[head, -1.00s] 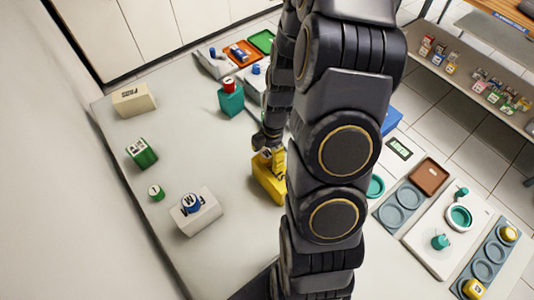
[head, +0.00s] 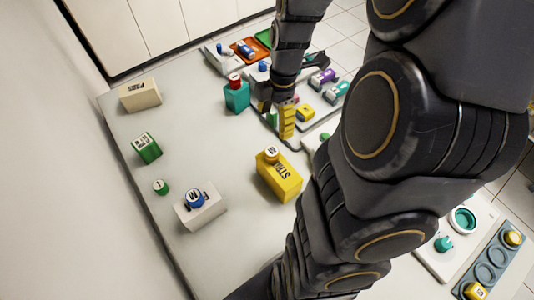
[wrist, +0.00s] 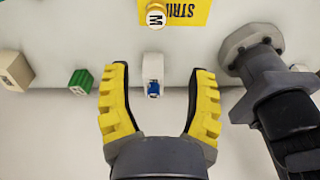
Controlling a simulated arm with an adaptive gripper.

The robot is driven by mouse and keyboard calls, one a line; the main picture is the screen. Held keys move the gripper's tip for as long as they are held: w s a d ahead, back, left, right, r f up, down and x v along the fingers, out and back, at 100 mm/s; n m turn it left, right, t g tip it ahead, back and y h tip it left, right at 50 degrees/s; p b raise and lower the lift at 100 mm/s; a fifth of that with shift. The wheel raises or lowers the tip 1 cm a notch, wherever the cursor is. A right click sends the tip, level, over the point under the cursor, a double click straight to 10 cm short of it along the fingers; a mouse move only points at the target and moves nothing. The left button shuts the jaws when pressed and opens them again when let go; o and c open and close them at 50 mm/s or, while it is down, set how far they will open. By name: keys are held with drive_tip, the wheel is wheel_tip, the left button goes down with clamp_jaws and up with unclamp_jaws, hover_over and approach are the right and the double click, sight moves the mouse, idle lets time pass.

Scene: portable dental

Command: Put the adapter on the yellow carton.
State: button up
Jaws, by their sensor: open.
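The yellow carton (head: 280,180) lies on the light table in the middle of the head view. A small yellow round piece with a white lettered top (head: 271,154), which looks like the adapter, rests on the carton's upper face near its far end. The carton (wrist: 187,12) and the piece marked M (wrist: 156,18) also show at the top edge of the wrist view. My gripper (head: 287,122) is beyond the carton in the head view, apart from it. In the wrist view my gripper (wrist: 160,70) has its yellow fingers spread, with nothing held between them.
A white carton (head: 207,213) bears a blue piece (head: 194,198). A teal carton (head: 237,98) bears a red piece (head: 234,80). A green piece (head: 160,187), green carton (head: 146,148) and cream carton (head: 140,95) stand left. Trays with small parts lie behind my gripper.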

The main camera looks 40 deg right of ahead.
drive_tip(key=s+a+r+m+g+h, duration=0.1)
drive_tip(key=s+a+r+m, duration=0.7)
drive_tip(key=s+a+m, duration=0.5)
drive_tip(key=s+m, duration=0.1)
drive_tip(key=m, duration=0.2)
drive_tip(key=shift+a+r+m+g+h, duration=0.2)
drive_tip(key=shift+a+m+g+h, duration=0.1)
drive_tip(key=shift+a+m, duration=0.1)
